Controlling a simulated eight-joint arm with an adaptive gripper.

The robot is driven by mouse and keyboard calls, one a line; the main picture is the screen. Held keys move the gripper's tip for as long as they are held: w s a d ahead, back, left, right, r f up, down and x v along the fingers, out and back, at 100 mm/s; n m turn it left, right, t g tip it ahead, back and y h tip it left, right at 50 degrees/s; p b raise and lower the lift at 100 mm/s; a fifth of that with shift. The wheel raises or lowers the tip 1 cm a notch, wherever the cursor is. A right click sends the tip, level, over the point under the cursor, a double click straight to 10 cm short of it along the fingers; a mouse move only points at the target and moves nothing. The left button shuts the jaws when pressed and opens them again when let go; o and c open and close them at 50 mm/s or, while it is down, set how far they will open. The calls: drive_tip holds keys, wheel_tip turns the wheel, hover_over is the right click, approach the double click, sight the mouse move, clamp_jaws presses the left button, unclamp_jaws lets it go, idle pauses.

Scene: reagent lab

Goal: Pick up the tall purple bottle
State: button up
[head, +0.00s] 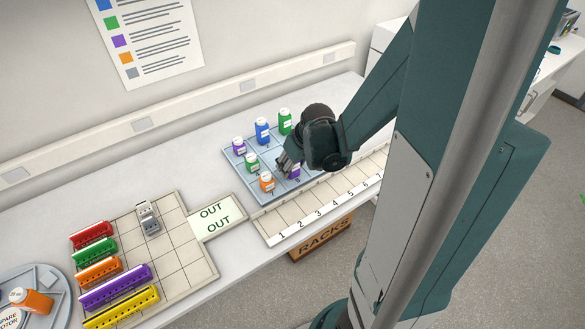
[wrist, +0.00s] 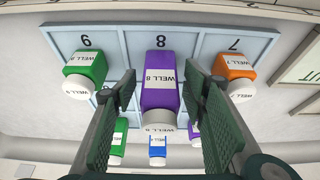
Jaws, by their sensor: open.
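The tall purple bottle (wrist: 160,95), with a white cap and a label reading WELL 8, stands at the compartment marked 8 in the wrist view. In the head view only part of this purple bottle (head: 294,172) shows beside my gripper (head: 285,164), which hides the rest. In the wrist view the two fingers of my gripper (wrist: 159,82) are apart, one on each side of the bottle. A gap shows between each finger and the bottle, so nothing is gripped.
The blue tray (head: 240,172) also holds an orange bottle (wrist: 237,72), a green bottle (wrist: 84,72), a blue bottle (head: 262,131) and a second purple bottle (head: 238,146). A numbered rack strip (head: 300,216) lies in front. Coloured racks (head: 115,287) and the OUT plate (head: 217,217) are left.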

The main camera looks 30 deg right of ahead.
drive_tip(key=c, duration=1)
drive_tip(key=shift+r, duration=0.2)
drive_tip(key=shift+r+p, duration=0.8)
drive_tip(key=shift+r, duration=4.05)
